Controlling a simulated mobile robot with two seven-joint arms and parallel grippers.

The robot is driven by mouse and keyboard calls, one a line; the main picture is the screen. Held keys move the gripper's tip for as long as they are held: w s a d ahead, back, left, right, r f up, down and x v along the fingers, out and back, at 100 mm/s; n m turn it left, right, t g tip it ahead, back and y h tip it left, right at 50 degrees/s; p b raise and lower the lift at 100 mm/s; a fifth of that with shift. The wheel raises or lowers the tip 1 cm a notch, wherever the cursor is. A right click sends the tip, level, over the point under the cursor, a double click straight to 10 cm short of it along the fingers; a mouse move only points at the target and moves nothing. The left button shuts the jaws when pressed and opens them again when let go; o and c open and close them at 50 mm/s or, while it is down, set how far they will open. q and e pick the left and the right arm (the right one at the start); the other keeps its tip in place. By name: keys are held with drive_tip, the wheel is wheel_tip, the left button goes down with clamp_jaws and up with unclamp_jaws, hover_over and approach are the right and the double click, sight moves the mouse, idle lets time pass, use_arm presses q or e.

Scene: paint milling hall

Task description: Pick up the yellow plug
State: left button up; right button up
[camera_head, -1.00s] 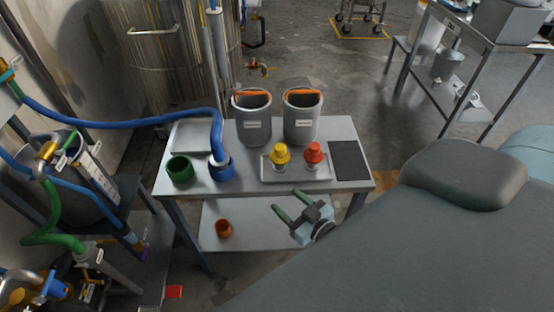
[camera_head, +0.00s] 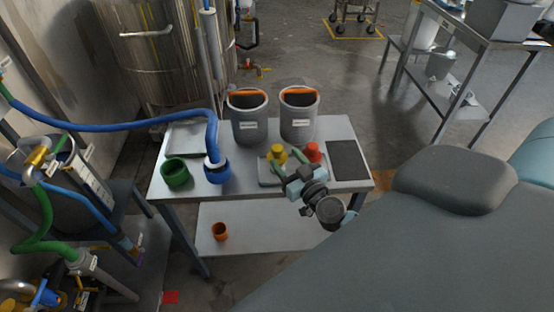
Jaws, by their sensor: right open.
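The yellow plug (camera_head: 278,153) stands on a small metal tray (camera_head: 265,179) on the steel table. Its lower part is hidden behind my right gripper. My right gripper (camera_head: 287,161) is open, its green fingers pointing away from me at the yellow plug. One fingertip lies in front of the plug's left side and the other shows to its right, between it and the red plug (camera_head: 312,151). I cannot tell whether the fingers touch the yellow plug. My left gripper is not in view.
Two grey buckets (camera_head: 250,123) with orange inside stand behind the tray. A green cup (camera_head: 176,173) and a blue fitting (camera_head: 217,172) with a blue hose are on the left. A dark mat (camera_head: 348,160) lies on the right. An orange cup (camera_head: 219,231) sits on the lower shelf.

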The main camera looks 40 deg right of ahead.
sight(281, 154)
drive_tip(key=shift+w+b, duration=0.35)
drive_tip(key=shift+w, duration=2.2)
drive_tip(key=shift+r, duration=0.1)
drive_tip(key=c, duration=1.1)
